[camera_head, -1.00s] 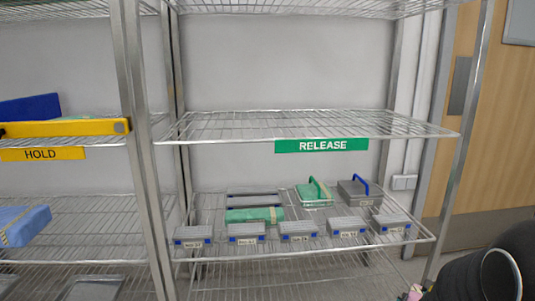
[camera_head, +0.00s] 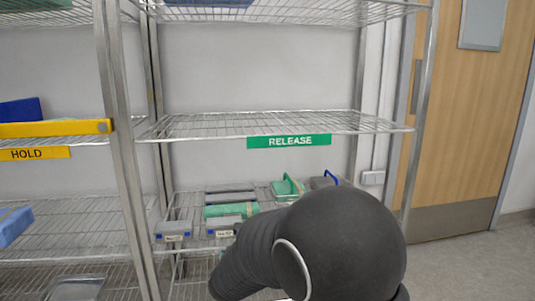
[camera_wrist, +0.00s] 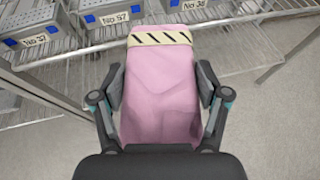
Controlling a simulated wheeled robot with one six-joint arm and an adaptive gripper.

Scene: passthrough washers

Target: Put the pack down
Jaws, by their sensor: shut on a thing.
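The pack (camera_wrist: 160,95) is a pink wrapped bundle with a cream band of black slanted stripes across its far end. In the wrist view my gripper (camera_wrist: 160,88) is shut on it, one finger on each long side. The pack is held in front of the wire shelf edge, with floor showing beside it. In the head view my dark arm covers the lower middle, and the pack and gripper are hidden. The shelf with the green RELEASE label (camera_head: 289,141) is bare on its visible wire top (camera_head: 270,124).
The lower shelf holds grey boxes (camera_head: 173,231), a green roll (camera_head: 231,210) and a green box with a handle (camera_head: 288,187). To the left, a yellow bar (camera_head: 55,128) lies along the HOLD shelf. A metal post (camera_head: 120,150) separates the bays. A wooden door (camera_head: 470,130) stands right.

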